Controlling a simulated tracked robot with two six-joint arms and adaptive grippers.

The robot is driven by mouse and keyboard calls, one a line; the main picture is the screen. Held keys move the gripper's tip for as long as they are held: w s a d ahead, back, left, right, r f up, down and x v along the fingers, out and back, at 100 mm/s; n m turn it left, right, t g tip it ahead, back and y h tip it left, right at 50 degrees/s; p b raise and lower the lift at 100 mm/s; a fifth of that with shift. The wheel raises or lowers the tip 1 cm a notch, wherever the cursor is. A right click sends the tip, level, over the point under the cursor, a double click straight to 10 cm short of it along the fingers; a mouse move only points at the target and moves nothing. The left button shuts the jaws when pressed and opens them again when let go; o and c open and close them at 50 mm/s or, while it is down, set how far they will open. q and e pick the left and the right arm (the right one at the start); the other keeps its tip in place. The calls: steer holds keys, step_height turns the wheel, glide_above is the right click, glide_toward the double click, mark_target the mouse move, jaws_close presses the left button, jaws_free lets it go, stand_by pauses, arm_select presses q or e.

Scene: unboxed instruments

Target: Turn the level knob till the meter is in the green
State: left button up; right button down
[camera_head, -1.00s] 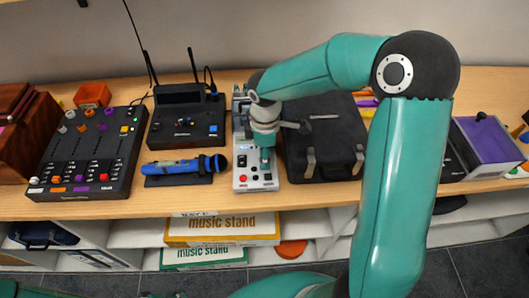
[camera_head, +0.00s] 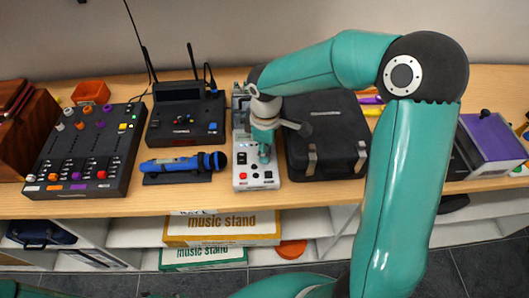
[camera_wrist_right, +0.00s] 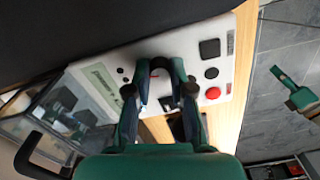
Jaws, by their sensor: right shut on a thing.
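The white instrument (camera_head: 241,166) stands on the bench, with small red and black controls near its front edge. My right gripper (camera_head: 264,154) reaches down onto its top panel. In the right wrist view the white panel (camera_wrist_right: 195,47) lies under my right gripper (camera_wrist_right: 161,72), whose fingers are closed around a small knob that they mostly hide. A pale green window (camera_wrist_right: 98,86) lies on the panel beyond the fingers; I cannot read any needle or level there. My left gripper is not in view.
A black case (camera_head: 326,133) stands close to the right of the instrument. A blue microphone (camera_head: 175,166) and a black receiver with antennas (camera_head: 186,125) are at its left, with a black mixer (camera_head: 82,155) further left. Shelves lie below the bench's front edge.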

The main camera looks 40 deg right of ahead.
steer(key=m+b, duration=0.2)
steer(key=m, duration=0.1)
steer(key=shift+w, duration=0.15)
steer(key=shift+r+m+b, duration=0.1)
steer(key=shift+m+b, duration=0.6)
steer(key=shift+m, duration=1.1)
steer(key=c, duration=1)
jaws_free()
step_height(320, 180, up, 12)
steer(key=shift+f, duration=0.1)
